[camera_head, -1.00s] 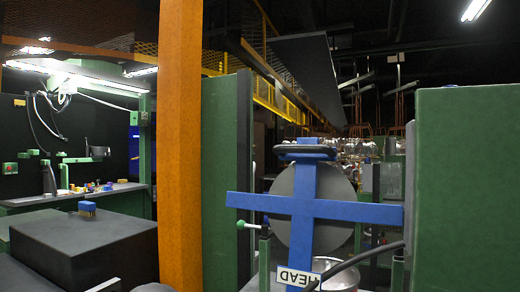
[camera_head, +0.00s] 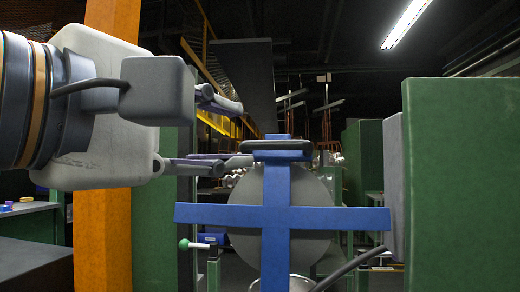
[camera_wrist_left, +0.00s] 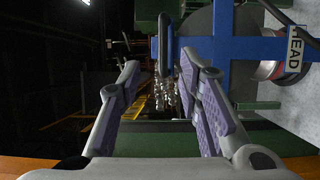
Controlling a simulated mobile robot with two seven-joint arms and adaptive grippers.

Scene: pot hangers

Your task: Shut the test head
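The test head is a blue cross-shaped frame (camera_head: 277,212) with a round grey disc (camera_head: 250,235) behind it and a dark padded bar (camera_head: 278,148) at its top. It stands upright right of centre in the head view. In the left wrist view the blue frame (camera_wrist_left: 240,48) appears sideways, with a "HEAD" label (camera_wrist_left: 295,48). My left gripper (camera_head: 232,132) is open and empty, just left of the top bar. Its fingers point right, one higher than the other. In the left wrist view the bar lies ahead between the open fingers (camera_wrist_left: 160,78); contact cannot be told. My right gripper is not visible.
A green cabinet (camera_head: 462,180) stands close on the right and an orange post (camera_head: 103,235) on the left. A lever with a green knob (camera_head: 184,244) is below the cross's left arm. A black cable (camera_head: 350,266) runs at lower right.

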